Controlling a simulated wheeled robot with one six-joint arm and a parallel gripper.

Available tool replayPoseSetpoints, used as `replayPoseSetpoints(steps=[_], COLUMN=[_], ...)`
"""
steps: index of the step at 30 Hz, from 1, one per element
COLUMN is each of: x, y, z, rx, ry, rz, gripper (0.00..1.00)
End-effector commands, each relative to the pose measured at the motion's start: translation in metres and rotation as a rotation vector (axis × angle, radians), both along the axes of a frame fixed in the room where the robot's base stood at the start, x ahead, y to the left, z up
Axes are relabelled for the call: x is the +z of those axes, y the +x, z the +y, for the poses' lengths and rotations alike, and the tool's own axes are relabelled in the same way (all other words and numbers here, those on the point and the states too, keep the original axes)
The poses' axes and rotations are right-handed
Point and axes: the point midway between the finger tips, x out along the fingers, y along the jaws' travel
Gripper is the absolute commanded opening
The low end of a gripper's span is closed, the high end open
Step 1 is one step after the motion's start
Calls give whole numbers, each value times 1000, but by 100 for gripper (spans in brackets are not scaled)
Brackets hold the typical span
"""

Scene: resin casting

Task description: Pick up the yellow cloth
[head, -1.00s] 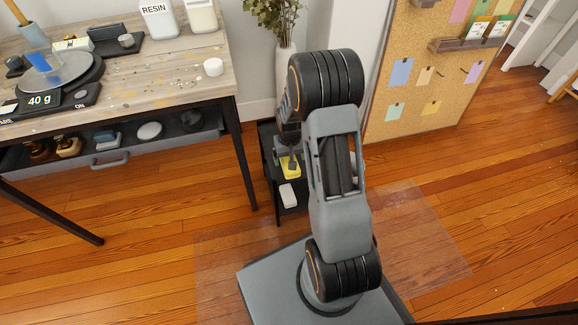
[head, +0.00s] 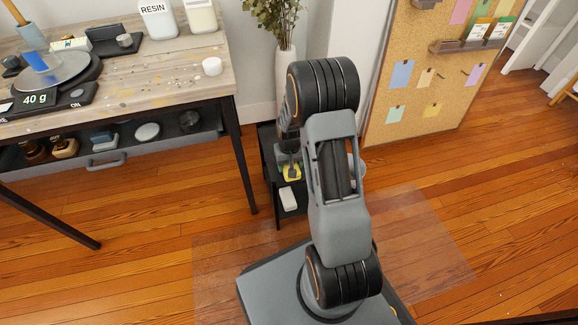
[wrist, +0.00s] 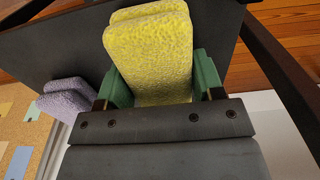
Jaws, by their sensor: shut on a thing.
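The yellow cloth (wrist: 150,50) is a folded, textured pad between the two green fingers of my gripper (wrist: 160,85) in the wrist view. The fingers press on its two sides, and my gripper is shut on it.
A dark shelf unit (head: 268,150) stands beside the workbench (head: 190,75). A grey-purple folded cloth (wrist: 65,98) shows at the left in the wrist view. A vase (head: 285,75) and corkboard (head: 430,80) stand behind.

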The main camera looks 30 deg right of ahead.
Motion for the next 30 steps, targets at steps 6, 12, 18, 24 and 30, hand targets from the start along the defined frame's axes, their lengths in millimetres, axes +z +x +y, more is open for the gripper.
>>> replayPoseSetpoints(steps=[6, 12, 18, 24, 30], x=[0, 9, 39, 76, 106], y=[0, 0, 0, -32, -73], z=[0, 0, 0, -4, -8], rx=[0, 0, 0, -3, -3], ry=[0, 0, 0, -1, 0], rz=[0, -1, -2, -3, 1], gripper=[34, 34, 34, 34, 34])
